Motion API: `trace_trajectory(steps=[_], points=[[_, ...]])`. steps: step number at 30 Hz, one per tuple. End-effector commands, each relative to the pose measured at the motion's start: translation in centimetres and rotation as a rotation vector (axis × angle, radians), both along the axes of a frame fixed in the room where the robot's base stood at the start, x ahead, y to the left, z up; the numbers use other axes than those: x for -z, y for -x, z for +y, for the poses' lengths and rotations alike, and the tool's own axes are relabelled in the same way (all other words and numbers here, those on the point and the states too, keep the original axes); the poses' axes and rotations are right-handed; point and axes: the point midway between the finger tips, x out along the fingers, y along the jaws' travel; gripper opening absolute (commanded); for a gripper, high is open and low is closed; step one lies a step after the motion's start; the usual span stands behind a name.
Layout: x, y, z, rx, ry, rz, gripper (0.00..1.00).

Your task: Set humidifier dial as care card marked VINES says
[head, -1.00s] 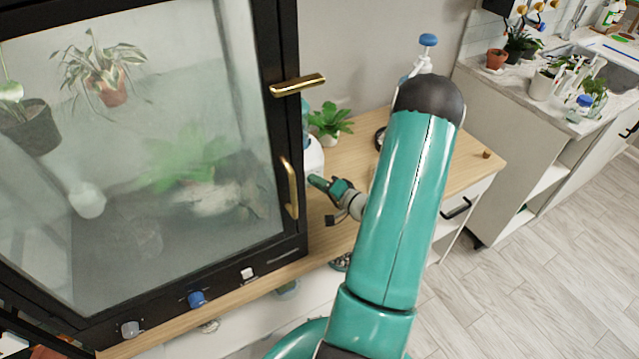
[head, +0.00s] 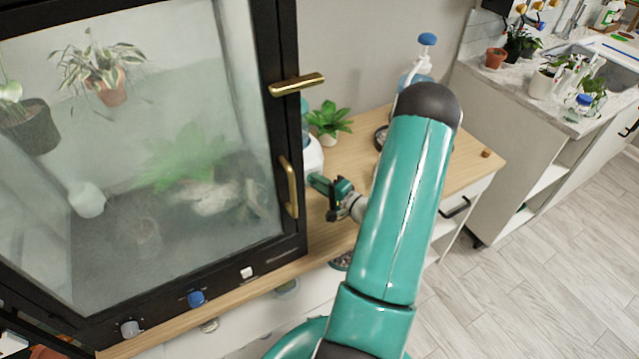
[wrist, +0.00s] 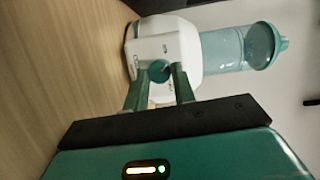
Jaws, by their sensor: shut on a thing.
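The humidifier, a white body with a translucent teal tank, lies sideways in the wrist view (wrist: 172,42). In the head view only a slice of its white base (head: 313,156) shows past the cabinet edge. Its round teal dial (wrist: 159,70) is on the white front face. My gripper (wrist: 160,80) has one finger on each side of the dial and is shut on it. In the head view my gripper (head: 318,183) reaches left to the humidifier. The dial's marks are too small to read. I see no care card marked VINES.
A black-framed glass cabinet (head: 292,240) with brass handles stands close left of my gripper. A potted plant (head: 329,122) stands behind the humidifier on the wooden top (head: 440,180). A pump bottle (head: 424,65) is behind my arm. The wooden top's right part is mostly clear.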

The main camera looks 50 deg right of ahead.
Motion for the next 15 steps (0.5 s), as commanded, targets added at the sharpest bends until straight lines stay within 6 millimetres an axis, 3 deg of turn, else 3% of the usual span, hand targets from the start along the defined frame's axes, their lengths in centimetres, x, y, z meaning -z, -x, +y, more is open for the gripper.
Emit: trace_trajectory(steps=[1, 2, 5, 15], points=[[0.03, 0.03, 0.02, 0.0, 0.0, 0.001, 0.03], [0.03, 0.03, 0.02, 0.0, 0.0, 0.001, 0.3], [0.03, 0.03, 0.01, 0.0, 0.0, 0.001, 0.48], [-0.01, 0.31, -0.04, 0.001, 0.001, 0.001, 0.48]])
